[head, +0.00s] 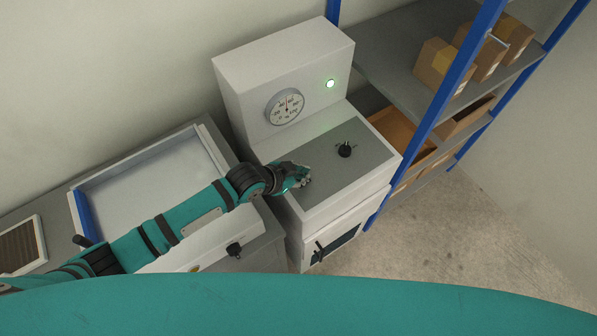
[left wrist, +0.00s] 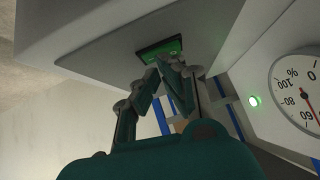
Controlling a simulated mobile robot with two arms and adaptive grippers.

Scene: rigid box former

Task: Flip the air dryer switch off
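The air dryer appears to be the pale machine (head: 285,55) with a round dial gauge (head: 285,107) and a lit green lamp (head: 330,83). In the left wrist view, a switch (left wrist: 150,53) with a black frame and a green-lit face sits in the grey panel (left wrist: 105,50). My left gripper (left wrist: 158,70) is shut and empty, its fingertips right at the switch and partly covering it. Contact cannot be told. My right gripper is not in view.
A second machine with a pale tray (head: 150,185) stands at left, under my left arm. Blue-framed shelving (head: 400,55) with cardboard boxes (head: 440,65) is at right. Open floor (head: 450,230) lies at lower right.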

